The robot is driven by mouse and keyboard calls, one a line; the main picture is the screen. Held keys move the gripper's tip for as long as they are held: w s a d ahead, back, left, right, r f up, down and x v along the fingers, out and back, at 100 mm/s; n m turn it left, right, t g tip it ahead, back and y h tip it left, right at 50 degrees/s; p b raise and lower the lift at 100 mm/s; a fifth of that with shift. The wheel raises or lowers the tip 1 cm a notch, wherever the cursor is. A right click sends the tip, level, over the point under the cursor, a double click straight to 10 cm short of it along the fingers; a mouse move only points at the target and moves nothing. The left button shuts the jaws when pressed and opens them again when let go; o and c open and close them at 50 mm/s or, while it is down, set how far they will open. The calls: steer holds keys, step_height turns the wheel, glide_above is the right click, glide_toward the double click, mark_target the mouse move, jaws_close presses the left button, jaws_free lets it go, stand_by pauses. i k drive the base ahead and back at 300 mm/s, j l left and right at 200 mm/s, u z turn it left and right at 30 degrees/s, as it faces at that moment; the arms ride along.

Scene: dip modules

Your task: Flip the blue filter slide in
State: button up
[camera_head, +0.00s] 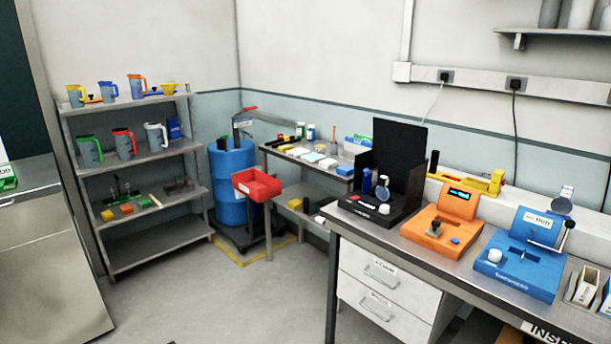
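A black instrument (385,215) with a tall dark back panel (398,155) stands at the left end of the right bench. A small blue upright part (382,188) is on it, beside a white knob (384,209). This blue part may be the filter slide, but it is too small to be sure. A second blue piece (366,180) stands just left of it, against the dark side wall. My gripper is not in view.
An orange device (440,232) and a blue device (522,264) stand to the right on the same bench (400,247). A shelf rack (140,250) with jugs, a blue drum (232,180) and a red bin (256,185) are at left. The floor (240,300) in front is clear.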

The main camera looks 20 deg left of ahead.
mark_target(368, 182)
steer(key=u, duration=0.45)
steer(key=z, duration=0.35)
steer(key=i+j+z, duration=0.75)
steer(key=i, duration=0.15)
steer(key=i+j, duration=0.35)
steer(key=i+j+z, duration=0.1)
steer(key=i+j, duration=0.25)
steer(key=j, duration=0.25)
steer(key=i+j, duration=0.35)
steer(key=j, duration=0.15)
steer(key=z, duration=0.05)
